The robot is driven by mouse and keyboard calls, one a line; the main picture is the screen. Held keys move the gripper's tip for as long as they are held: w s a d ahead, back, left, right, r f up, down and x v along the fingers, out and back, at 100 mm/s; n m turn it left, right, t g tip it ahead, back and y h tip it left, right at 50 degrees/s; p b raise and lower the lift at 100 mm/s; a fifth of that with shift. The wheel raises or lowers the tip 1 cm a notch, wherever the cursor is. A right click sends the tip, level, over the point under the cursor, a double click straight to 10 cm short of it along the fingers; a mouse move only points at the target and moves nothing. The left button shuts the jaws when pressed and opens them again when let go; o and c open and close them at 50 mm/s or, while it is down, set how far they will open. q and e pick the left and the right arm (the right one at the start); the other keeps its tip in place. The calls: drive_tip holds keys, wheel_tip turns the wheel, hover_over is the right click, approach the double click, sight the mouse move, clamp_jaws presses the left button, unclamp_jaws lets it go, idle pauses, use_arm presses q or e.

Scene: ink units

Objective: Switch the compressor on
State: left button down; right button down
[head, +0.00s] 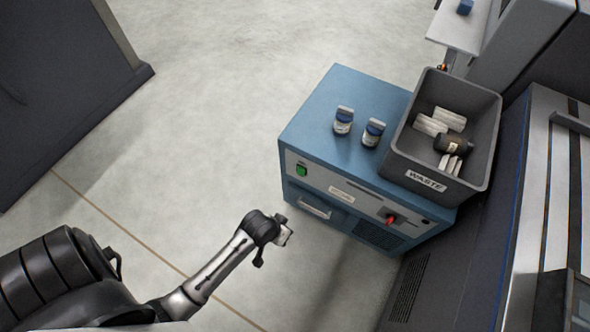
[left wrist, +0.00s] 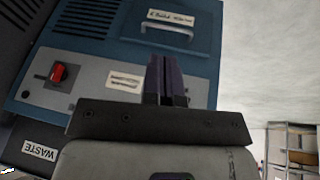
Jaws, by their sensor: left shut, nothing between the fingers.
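The compressor is a blue cabinet (head: 330,105) with a grey front panel (head: 335,185). A green button or lamp (head: 302,171) sits at the panel's left end, and a red switch (head: 390,219) sits near its right end. In the left wrist view the picture is turned over: the red switch (left wrist: 58,74) is at the left on the panel (left wrist: 88,80), and the green button does not show. My left gripper (head: 287,236) is shut and empty, in front of the cabinet and apart from it. Its closed fingers (left wrist: 166,80) point toward the front. My right gripper is not in view.
A grey waste bin (head: 425,182) with a bottle and several pale pieces stands on the cabinet's right side. Two blue-capped bottles (head: 343,121) (head: 373,133) stand on its top. A drawer handle (head: 314,210) juts from the front.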

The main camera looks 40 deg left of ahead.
use_arm(q)
drive_tip(key=w+a+f+n+t+y, duration=0.1)
drive_tip(key=w+a+f+n+t, duration=0.15)
drive_tip(key=f+n+t, duration=0.5)
drive_tip(key=w+a+r+n+t+y, duration=0.1)
drive_tip(key=a+r+n+t+y, duration=0.3)
drive_tip(key=n, duration=0.8)
drive_tip(key=shift+w+a+r, duration=0.3)
drive_tip(key=shift+r, duration=0.45)
